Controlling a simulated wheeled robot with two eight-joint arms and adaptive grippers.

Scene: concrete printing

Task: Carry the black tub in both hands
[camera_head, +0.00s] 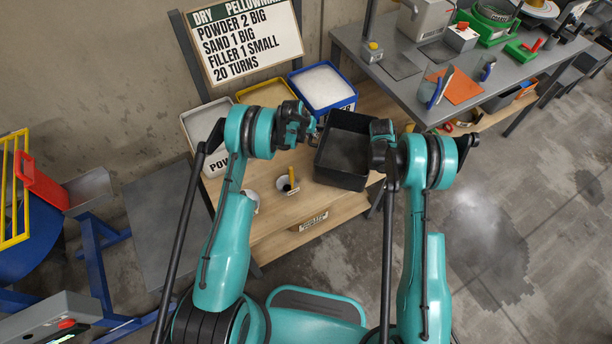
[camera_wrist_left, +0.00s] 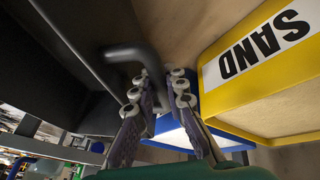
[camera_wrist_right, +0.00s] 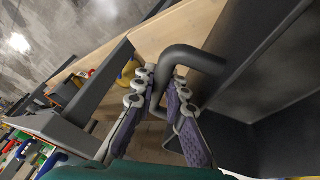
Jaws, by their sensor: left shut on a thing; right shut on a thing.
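The black tub (camera_head: 345,148) is upright and looks empty. It is at the right end of the wooden table, between my two grippers; I cannot tell whether it touches the tabletop. My left gripper (camera_head: 308,133) is at the tub's left side, shut on its bent bar handle (camera_wrist_left: 134,55), which shows between the fingers in the left wrist view. My right gripper (camera_head: 378,142) is at the tub's right side. In the right wrist view its fingers (camera_wrist_right: 165,85) are shut on the other handle (camera_wrist_right: 192,58). The fingertips are partly hidden in the head view.
Bins of powder (camera_head: 204,123), sand (camera_head: 262,95) and filler (camera_head: 322,87) stand behind the tub and to its left. Small cups (camera_head: 284,184) are on the wooden table (camera_head: 262,222). A grey bench (camera_head: 425,95) with tools is at the back right. Open floor lies right.

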